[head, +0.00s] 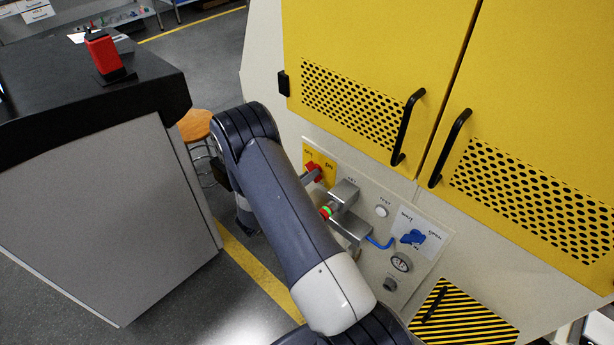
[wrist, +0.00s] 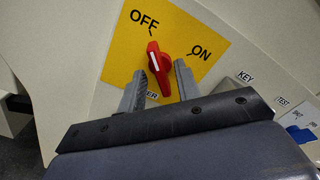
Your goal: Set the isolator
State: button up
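The isolator is a red rotary knob (wrist: 158,66) on a yellow plate (wrist: 182,28) marked OFF and ON. In the wrist view its white-marked end points up at the OFF tick. In the head view the red knob (head: 314,168) shows at the panel's upper left, partly covered by my gripper. My gripper (wrist: 160,72) is open, with one grey finger on each side of the knob. Gaps show between the fingers and the knob, though contact on the lower part is hard to tell. The lower edge of the plate is hidden behind my gripper.
A black-topped counter (head: 60,110) is at left, with a stool (head: 195,125) behind my arm.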

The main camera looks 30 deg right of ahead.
jog(key=shift+c, duration=0.3)
grip_shut()
